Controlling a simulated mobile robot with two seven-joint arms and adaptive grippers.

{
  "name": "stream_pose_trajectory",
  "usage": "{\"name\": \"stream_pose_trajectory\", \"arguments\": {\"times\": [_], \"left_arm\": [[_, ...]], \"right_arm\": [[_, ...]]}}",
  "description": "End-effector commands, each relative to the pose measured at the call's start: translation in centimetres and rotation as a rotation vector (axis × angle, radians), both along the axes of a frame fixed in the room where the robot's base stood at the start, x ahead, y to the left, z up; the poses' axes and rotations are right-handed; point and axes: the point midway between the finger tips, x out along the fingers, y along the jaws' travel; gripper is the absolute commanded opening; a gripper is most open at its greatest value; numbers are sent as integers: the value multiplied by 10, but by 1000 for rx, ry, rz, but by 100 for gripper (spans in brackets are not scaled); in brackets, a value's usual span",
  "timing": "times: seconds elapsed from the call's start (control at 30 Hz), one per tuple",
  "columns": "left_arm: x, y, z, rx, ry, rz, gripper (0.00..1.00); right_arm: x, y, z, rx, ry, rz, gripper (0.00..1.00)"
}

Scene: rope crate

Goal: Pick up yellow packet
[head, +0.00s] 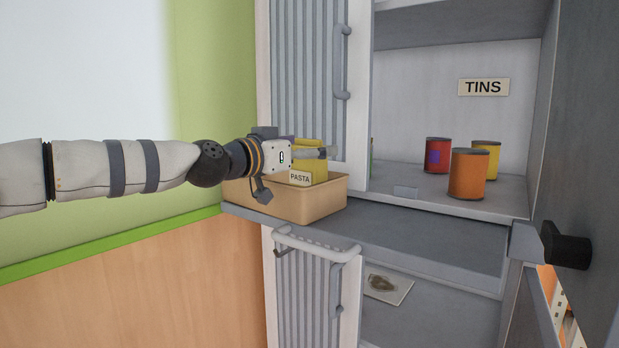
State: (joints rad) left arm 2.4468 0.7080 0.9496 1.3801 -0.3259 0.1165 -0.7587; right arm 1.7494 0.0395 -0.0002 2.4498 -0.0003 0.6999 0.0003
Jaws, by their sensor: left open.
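A yellow packet (314,172) stands upright in a tan crate (305,203) at the middle left of the head view. One finger reaches right across the packet and the other hangs lower left. I cannot tell whether they touch it. My right gripper is not in view.
The cupboard's upper shelf holds a red tin (437,155), an orange tin (468,176) and a yellow tin (487,159) below a "TINS" sign (483,87). A ribbed door (306,75) stands behind the crate. A dark door with a black knob (566,246) is at right. The ledge right of the crate is clear.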

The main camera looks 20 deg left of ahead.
Motion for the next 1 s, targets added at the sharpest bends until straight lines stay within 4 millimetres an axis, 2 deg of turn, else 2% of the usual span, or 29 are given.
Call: {"name": "stream_pose_trajectory", "arguments": {"times": [0.23, 0.5, 0.6, 0.87, 1.0], "left_arm": [[3, -1, 1, -1, 0, 0, 81], [3, -1, 0, 0, 0, 0, 20], [3, -1, 1, -1, -2, 0, 1], [3, -1, 4, -1, -2, 0, 1], [3, -2, 25, 2, -8, 1, 1]], "right_arm": [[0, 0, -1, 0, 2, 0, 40], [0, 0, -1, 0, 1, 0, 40], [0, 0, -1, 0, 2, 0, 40], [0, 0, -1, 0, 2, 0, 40], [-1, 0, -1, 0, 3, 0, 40]]}}
